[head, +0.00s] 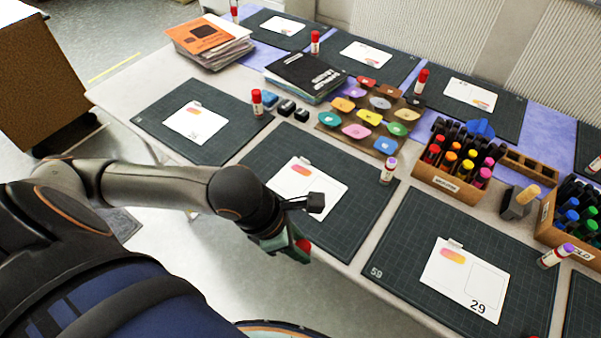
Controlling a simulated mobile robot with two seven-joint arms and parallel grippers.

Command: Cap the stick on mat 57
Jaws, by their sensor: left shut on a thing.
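A white glue stick (387,172) with a purple top and no red cap on it stands upright at the right side of the middle front mat (345,235). No number is readable on that mat; the mat to its right (400,255) reads 59. My left gripper (296,246) is over the front edge of the middle mat, to the left of and nearer than the stick. It is shut on a small red thing (304,247), which looks like a cap; the gripper hides most of it. My right gripper is not in view.
A white card (325,195) lies on the middle mat. Behind are a tray of colored pads (345,125), black stamps (287,107) and a wooden marker crate (440,182). Another purple-topped stick (555,256) is at right; a red-capped stick (257,103) stands at left.

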